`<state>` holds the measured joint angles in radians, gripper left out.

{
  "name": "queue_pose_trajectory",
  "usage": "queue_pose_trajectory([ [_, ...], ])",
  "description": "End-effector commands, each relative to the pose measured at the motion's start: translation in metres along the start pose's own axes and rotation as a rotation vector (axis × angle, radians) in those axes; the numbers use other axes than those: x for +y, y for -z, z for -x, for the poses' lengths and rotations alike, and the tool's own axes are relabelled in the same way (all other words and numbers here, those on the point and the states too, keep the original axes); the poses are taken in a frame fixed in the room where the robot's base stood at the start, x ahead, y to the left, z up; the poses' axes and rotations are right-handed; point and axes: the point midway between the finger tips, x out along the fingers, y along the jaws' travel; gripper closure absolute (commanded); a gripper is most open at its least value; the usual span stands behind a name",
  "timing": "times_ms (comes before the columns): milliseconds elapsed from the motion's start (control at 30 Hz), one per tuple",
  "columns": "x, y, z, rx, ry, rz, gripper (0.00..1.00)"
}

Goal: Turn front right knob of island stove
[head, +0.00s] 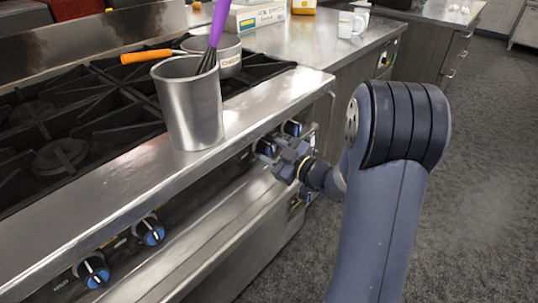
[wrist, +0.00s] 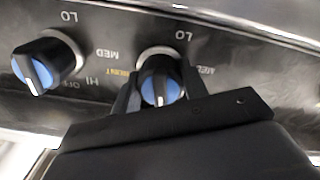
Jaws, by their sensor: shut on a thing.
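My gripper (head: 297,143) is at the front panel of the island stove (head: 140,188). In the wrist view its two dark fingers (wrist: 158,95) stand on either side of a blue-faced knob (wrist: 165,86) and are shut on it. This is the right one of the two knobs in that view. Its white pointer line points down, away from the LO mark above it. The gripped knob (head: 292,128) is partly hidden by my gripper in the head view. The neighbouring knob (wrist: 37,70) to the left is free, and it also shows in the head view (head: 266,148).
Two more blue knobs (head: 150,232) (head: 93,272) sit further left on the panel. A metal pot (head: 190,110) holding a purple-handled whisk (head: 217,25) stands on the stove's front ledge. An orange-handled utensil (head: 147,56) lies behind. Dark floor (head: 465,190) to the right is clear.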

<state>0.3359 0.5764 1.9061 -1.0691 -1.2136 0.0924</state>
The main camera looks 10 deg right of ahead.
Motion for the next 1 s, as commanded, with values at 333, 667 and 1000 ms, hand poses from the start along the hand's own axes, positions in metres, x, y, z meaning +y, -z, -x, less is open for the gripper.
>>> queue_pose_trajectory([
  [333,-0.0024,-0.0051,0.0000,0.002,-0.002,0.328,0.81],
  [667,-0.0024,-0.0047,0.0001,0.002,-0.001,0.641,0.81],
  [1000,-0.0020,-0.0046,0.0000,0.001,-0.001,0.965,0.81],
])
